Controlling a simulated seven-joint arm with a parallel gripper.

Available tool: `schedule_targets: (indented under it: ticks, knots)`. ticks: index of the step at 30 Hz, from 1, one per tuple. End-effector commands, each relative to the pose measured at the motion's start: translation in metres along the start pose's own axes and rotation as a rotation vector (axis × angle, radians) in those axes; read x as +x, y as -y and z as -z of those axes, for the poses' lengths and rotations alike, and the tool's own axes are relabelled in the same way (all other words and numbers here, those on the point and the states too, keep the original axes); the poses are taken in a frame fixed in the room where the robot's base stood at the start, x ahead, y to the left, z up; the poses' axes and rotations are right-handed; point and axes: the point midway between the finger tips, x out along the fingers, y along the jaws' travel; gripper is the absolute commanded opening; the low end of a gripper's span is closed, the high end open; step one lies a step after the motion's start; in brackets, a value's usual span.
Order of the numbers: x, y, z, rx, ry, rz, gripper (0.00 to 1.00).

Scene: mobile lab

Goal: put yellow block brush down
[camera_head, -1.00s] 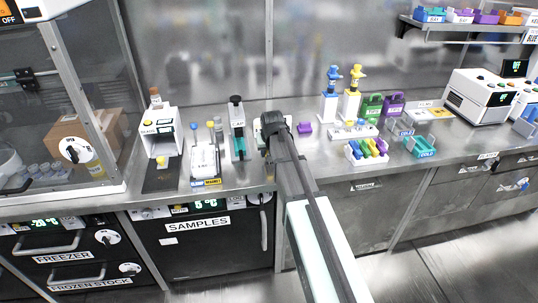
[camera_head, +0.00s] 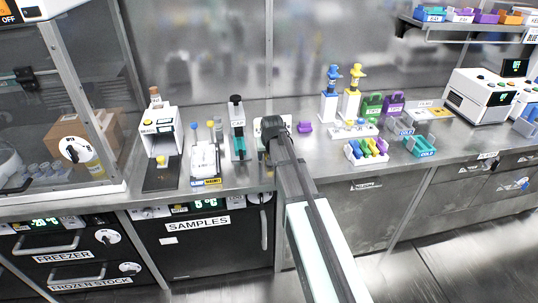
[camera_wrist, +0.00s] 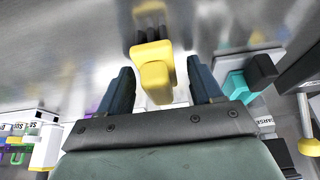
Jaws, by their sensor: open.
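The yellow block brush (camera_wrist: 155,72) shows in the wrist view, between and just beyond my two finger tips. It has a yellow block with a darker, blurred part above it in the picture. My gripper (camera_wrist: 160,88) is open, with a visible gap on both sides of the yellow block. In the head view my gripper (camera_head: 271,132) is over the bench, in front of a white device (camera_head: 260,122). The brush is hidden behind my arm there, so I cannot tell whether it touches anything.
A teal and black stand (camera_head: 238,140) is close to the left of my gripper. A purple block (camera_head: 305,127) lies to the right.

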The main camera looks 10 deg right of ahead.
Motion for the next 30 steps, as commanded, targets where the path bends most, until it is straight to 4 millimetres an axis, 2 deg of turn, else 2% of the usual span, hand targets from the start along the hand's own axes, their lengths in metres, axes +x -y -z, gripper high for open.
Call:
schedule_targets:
  ticks: [5,8,24,30]
  knots:
    - [-0.004,0.000,0.002,0.000,-0.001,0.000,0.65]
    - [-0.013,0.000,0.001,0.000,0.000,0.000,0.65]
    - [-0.097,0.000,0.001,0.000,-0.003,0.000,0.65]
    - [-0.116,0.000,0.001,0.000,-0.002,0.000,0.65]
